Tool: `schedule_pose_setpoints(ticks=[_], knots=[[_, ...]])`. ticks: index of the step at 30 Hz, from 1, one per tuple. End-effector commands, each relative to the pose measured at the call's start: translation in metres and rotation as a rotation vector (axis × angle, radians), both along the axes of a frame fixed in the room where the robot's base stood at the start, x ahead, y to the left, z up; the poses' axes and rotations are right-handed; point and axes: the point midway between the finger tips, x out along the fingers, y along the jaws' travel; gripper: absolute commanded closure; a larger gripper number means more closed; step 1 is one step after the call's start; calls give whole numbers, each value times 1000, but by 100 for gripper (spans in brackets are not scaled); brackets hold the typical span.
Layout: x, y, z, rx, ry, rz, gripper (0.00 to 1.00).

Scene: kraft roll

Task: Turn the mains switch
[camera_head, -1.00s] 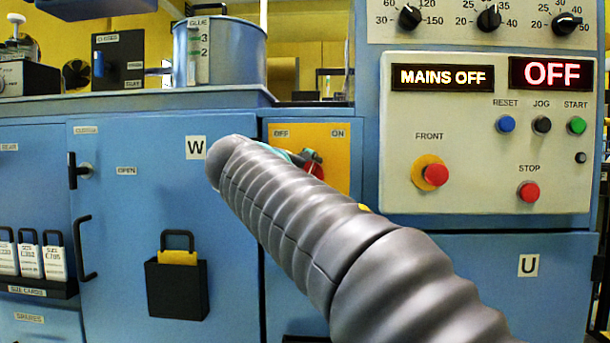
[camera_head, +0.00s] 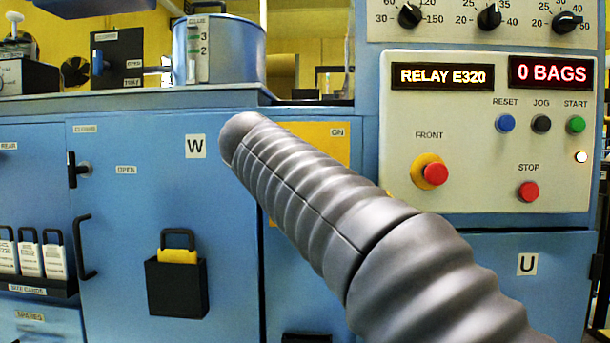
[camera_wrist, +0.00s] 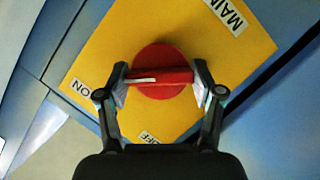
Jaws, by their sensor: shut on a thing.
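The red mains switch (camera_wrist: 160,84) sits on a yellow plate (camera_wrist: 190,37) in the wrist view. Its bar handle lies nearly level there, with its white mark on the left side, towards the ON label (camera_wrist: 84,88). The OFF label (camera_wrist: 148,138) is below the switch. My gripper (camera_wrist: 161,80) is shut on the red switch, one finger at each end of the handle. In the head view the yellow plate (camera_head: 325,145) shows only in part; my arm hides the switch and my gripper.
The control panel (camera_head: 480,130) on the right reads "RELAY E320" and "0 BAGS". It carries buttons and a red FRONT knob (camera_head: 435,174). A blue door (camera_head: 125,230) with a handle and a black pocket (camera_head: 176,288) is left of my arm.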

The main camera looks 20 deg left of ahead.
Motion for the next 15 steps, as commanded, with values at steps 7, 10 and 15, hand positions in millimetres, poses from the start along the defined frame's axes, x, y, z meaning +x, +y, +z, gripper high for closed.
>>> schedule_pose_setpoints(ticks=[7, 10, 15], knots=[[0, 0, 0, 2, 0, -1, 26], [0, 0, 0, 1, 0, 0, 8], [0, 0, 0, 1, 0, 0, 8]])
